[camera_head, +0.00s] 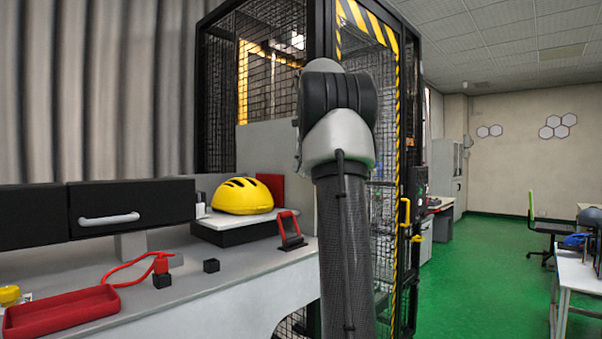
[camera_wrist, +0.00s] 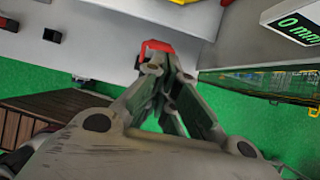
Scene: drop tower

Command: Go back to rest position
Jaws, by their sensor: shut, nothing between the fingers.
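My gripper (camera_wrist: 166,68) is shut and empty in the wrist view, its two fingers meeting in the middle of the picture. A red handle (camera_wrist: 158,45) shows just past the fingertips; I cannot tell how far apart they are. In the head view, a red handle on a black base (camera_head: 290,230) stands at the bench's right end. My arm rises in the middle of the head view, and my gripper is out of sight there.
The grey bench (camera_head: 230,258) holds a yellow helmet (camera_head: 242,196) on a platform, a red tray (camera_head: 62,311), a red cord (camera_head: 128,265) and small black blocks. A black mesh cage (camera_head: 262,105) stands behind my arm. Green floor (camera_head: 480,270) is open at right, before a white table (camera_head: 578,272).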

